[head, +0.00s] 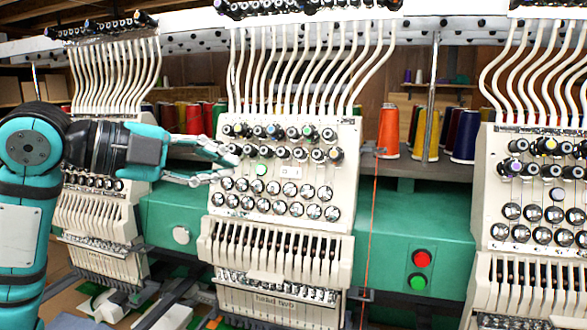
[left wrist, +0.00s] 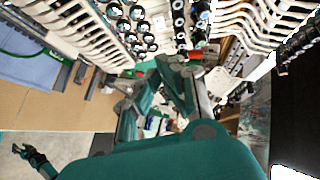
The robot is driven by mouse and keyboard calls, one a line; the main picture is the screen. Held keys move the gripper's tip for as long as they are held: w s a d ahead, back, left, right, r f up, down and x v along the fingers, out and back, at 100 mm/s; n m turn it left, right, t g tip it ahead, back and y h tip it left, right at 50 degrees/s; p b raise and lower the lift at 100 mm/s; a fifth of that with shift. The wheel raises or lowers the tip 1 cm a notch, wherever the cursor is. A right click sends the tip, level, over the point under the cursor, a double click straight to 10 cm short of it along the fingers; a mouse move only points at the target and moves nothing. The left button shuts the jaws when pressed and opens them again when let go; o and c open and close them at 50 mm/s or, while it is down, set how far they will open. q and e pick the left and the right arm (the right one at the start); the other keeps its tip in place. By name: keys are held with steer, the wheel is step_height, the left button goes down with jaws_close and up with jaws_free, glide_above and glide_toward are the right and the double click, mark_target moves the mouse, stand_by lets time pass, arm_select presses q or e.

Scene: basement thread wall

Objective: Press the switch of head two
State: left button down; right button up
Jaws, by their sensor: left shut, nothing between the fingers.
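The middle embroidery head (head: 285,205) is white, and small lettering low on its front reads "head two". Its face carries rows of dark knobs and round silver discs. A small green round part (head: 262,169) and a white rectangular part (head: 290,172) sit between these rows; which one is the switch I cannot tell. My left gripper (head: 232,168) comes in from the left, shut and empty, with its fingertips at the left edge of this face. Whether it touches is unclear. A dark gripper shape, probably my right gripper (left wrist: 30,154), is small at the lower left of the left wrist view.
Similar heads stand at left (head: 100,200) and right (head: 530,200). A green beam (head: 400,225) runs behind them, with a red button (head: 421,258) and a green button (head: 417,282). Thread cones (head: 389,130) stand behind. A thin orange thread (head: 371,230) hangs right of the middle head.

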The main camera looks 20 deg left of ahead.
arm_select(q)
steer(key=r, duration=0.1)
steer(key=p, duration=0.5)
glide_toward(291, 172)
steer(key=w+d+f, duration=0.1)
steer(key=w+d, duration=0.2)
steer(key=d, duration=0.2)
steer(key=shift+w+f, duration=0.35)
steer(key=shift+f, duration=0.05)
